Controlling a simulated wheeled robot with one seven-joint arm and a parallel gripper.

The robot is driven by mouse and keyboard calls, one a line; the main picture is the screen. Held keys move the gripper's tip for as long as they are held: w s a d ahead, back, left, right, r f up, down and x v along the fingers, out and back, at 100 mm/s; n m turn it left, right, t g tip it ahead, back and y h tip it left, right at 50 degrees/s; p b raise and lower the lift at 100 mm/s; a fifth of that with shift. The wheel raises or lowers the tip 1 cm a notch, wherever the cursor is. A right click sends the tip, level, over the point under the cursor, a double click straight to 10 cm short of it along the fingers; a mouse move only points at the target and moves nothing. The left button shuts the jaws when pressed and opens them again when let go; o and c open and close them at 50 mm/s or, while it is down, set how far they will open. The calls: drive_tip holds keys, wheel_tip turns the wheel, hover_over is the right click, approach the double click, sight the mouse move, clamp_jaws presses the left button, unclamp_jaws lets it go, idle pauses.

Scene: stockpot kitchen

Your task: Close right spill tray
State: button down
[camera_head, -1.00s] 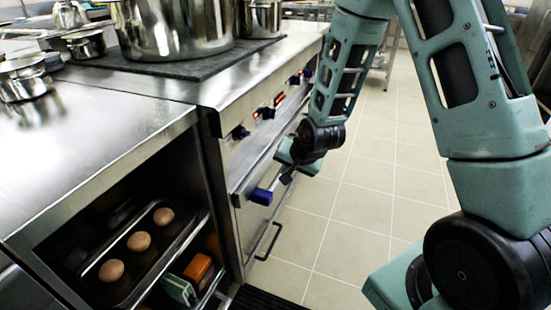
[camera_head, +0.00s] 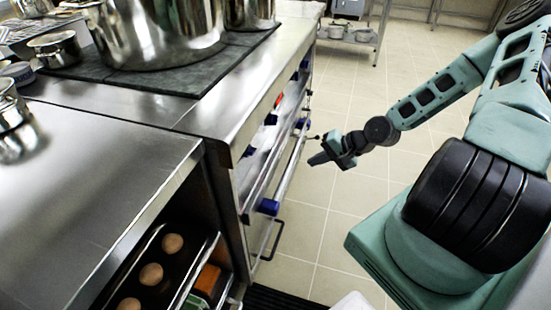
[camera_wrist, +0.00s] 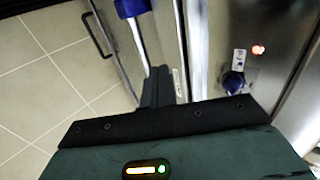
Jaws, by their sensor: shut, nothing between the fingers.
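The stove front (camera_head: 262,165) runs away from me, with blue knobs and a long metal bar (camera_head: 286,170) with blue ends (camera_head: 268,206). I cannot make out which part is the right spill tray or how far out it stands. My gripper (camera_head: 314,159) is shut and empty, to the right of the bar in the head view, over the floor. In the wrist view the shut dark fingers (camera_wrist: 158,86) point toward the front, where a blue bar end (camera_wrist: 132,8), a knob (camera_wrist: 234,84) and a lit red lamp (camera_wrist: 259,49) show.
A black handle (camera_head: 272,240) sticks out low on the front. A large pot (camera_head: 160,30) stands on the stove top. A steel counter (camera_head: 80,190) is at the left, with eggs on a tray (camera_head: 150,250) below. The tiled floor (camera_head: 345,110) is mostly clear.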

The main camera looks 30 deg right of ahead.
sight(268, 167)
drive_tip(key=shift+w+a+r+b+x, duration=0.15)
drive_tip(key=shift+w+r+b+x, duration=0.2)
drive_tip(key=shift+x, duration=1.8)
drive_tip(key=shift+w+a+r+b+x, duration=0.2)
drive_tip(key=shift+r+b+x, duration=0.2)
drive_tip(key=shift+x, duration=1.7)
drive_tip(key=shift+w+a+r+b+x, duration=0.15)
drive_tip(key=shift+w+r+b+x, duration=0.2)
drive_tip(key=shift+x, duration=1.8)
drive_tip(key=shift+s+f, duration=0.1)
drive_tip(key=shift+w+a, duration=0.85)
drive_tip(key=shift+w, duration=0.2)
